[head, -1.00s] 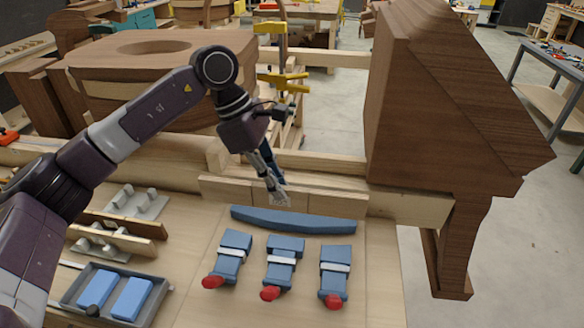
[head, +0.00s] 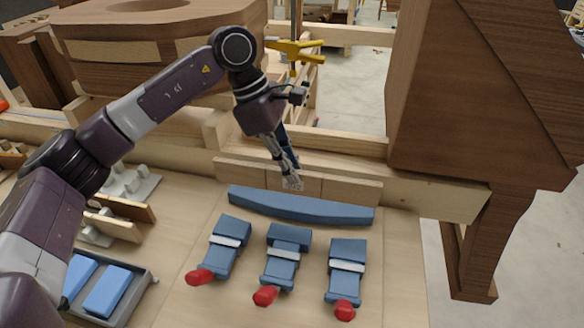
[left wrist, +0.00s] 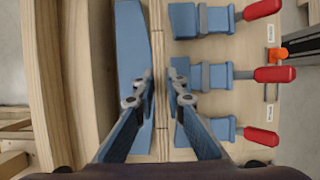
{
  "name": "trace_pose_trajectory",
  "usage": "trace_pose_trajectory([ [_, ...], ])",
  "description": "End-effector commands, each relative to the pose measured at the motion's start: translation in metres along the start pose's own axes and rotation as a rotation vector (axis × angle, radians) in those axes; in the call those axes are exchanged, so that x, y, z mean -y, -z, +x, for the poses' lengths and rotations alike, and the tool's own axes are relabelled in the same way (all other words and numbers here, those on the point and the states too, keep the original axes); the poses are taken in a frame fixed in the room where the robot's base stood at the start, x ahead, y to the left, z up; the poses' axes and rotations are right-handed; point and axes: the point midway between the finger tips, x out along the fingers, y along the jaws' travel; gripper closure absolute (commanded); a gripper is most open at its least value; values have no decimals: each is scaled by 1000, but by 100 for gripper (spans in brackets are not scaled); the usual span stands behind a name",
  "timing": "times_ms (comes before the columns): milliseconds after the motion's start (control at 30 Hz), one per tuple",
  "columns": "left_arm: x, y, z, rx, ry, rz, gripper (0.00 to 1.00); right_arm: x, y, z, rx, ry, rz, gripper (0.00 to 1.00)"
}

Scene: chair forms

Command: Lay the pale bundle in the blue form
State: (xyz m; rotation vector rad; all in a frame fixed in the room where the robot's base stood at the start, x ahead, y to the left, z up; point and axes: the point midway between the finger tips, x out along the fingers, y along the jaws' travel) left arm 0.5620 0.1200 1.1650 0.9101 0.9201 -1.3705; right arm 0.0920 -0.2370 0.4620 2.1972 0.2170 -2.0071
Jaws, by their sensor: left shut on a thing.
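The blue form's curved bar (head: 300,207) lies on the pale bench, with several blue clamps (head: 287,255) with red handles on its near side. My left gripper (head: 291,183) is shut on the pale bundle (head: 345,190), a long straight strip with dark cross lines, gripped near its middle. The bundle is held level and looks raised above the bench, showing just beyond the bar in the head view. In the left wrist view the bundle (left wrist: 160,60) runs between the fingers (left wrist: 165,90), between the curved bar (left wrist: 130,50) and the clamps (left wrist: 205,75). My right gripper is out of view.
A grey tray (head: 151,283) with blue blocks sits at the left, near wooden pieces (head: 125,207). A large dark wood piece (head: 470,110) stands at the right. A yellow clamp (head: 295,50) rises behind. Bare bench lies around the clamps.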

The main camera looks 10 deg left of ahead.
Motion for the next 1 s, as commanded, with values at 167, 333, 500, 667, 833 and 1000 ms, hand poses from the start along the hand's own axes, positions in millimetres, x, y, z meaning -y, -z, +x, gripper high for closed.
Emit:
trace_pose_trajectory([
  [167, 0, 5, 13, 0, 0, 0, 100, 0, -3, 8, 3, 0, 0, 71],
  [333, 0, 12, 28, 0, 0, 0, 100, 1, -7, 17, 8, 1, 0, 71],
  [500, 0, 18, 44, 1, 0, 0, 100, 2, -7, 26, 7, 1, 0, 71],
  [667, 0, 25, 60, 1, 0, 0, 100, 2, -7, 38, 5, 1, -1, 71],
  [833, 0, 32, 76, 1, 0, 0, 100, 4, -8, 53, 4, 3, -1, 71],
  [1000, 0, 38, 92, 1, -1, 0, 100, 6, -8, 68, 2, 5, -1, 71],
])
